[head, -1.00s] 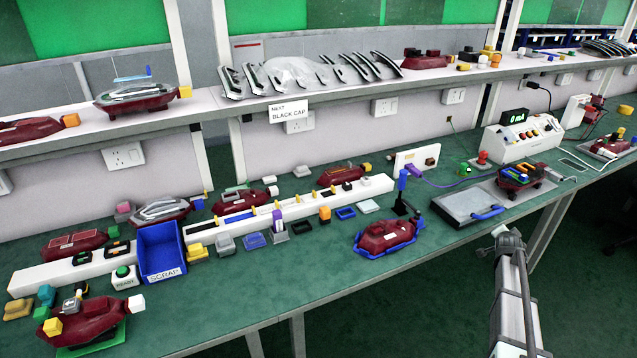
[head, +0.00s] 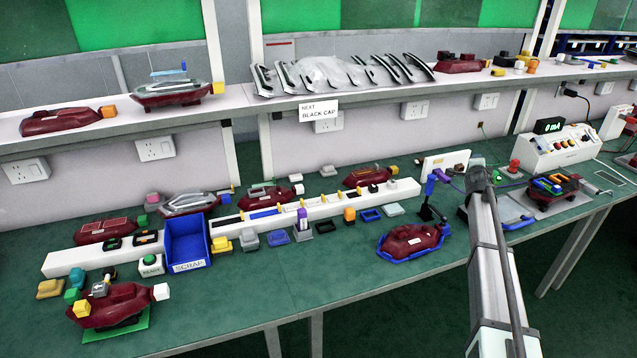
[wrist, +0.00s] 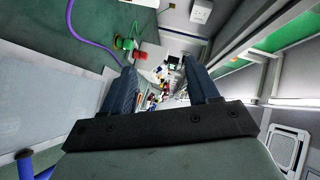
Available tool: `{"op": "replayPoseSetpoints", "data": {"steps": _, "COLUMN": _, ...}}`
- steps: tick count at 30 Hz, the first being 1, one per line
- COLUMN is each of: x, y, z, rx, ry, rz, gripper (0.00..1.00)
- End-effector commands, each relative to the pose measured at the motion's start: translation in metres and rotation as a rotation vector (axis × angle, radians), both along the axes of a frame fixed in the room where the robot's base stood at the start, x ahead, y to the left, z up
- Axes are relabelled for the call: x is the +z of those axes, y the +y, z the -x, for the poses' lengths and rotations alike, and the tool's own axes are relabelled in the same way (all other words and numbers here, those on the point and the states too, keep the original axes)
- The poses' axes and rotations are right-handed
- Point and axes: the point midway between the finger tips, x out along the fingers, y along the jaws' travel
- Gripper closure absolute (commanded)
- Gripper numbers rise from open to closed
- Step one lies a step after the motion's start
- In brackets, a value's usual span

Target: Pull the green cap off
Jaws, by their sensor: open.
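A small green cap-like piece (wrist: 122,43) shows in the wrist view, beside a red button (wrist: 137,54) and near a purple cable (wrist: 88,38). It lies ahead of and to the left of my gripper's left finger, apart from it.
A white test box (head: 556,148) stands right of my arm, with a maroon lamp (head: 548,196) in front. Another maroon lamp in a blue cradle (head: 412,240) is left of my arm. A blue SCRAP bin (head: 187,245) stands farther left. Front bench space (head: 290,285) is clear.

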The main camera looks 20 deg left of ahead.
Motion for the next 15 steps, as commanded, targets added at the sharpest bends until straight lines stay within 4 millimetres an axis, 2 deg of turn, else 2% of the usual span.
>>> {"op": "replayPoseSetpoints", "data": {"steps": 1, "x": 0.008, "y": 0.021, "z": -0.005, "rx": 0.005, "ry": -0.010, "rz": -0.039, "gripper": 0.40}}
{"op": "replayPoseSetpoints", "data": {"steps": 3, "x": 0.016, "y": 0.043, "z": -0.008, "rx": 0.008, "ry": -0.021, "rz": -0.093, "gripper": 0.40}}
{"op": "replayPoseSetpoints", "data": {"steps": 13, "x": 0.051, "y": 0.132, "z": -0.014, "rx": 0.026, "ry": -0.056, "rz": -0.302, "gripper": 0.40}}
{"op": "replayPoseSetpoints", "data": {"steps": 15, "x": 0.050, "y": 0.150, "z": -0.009, "rx": 0.027, "ry": -0.039, "rz": -0.312, "gripper": 0.40}}
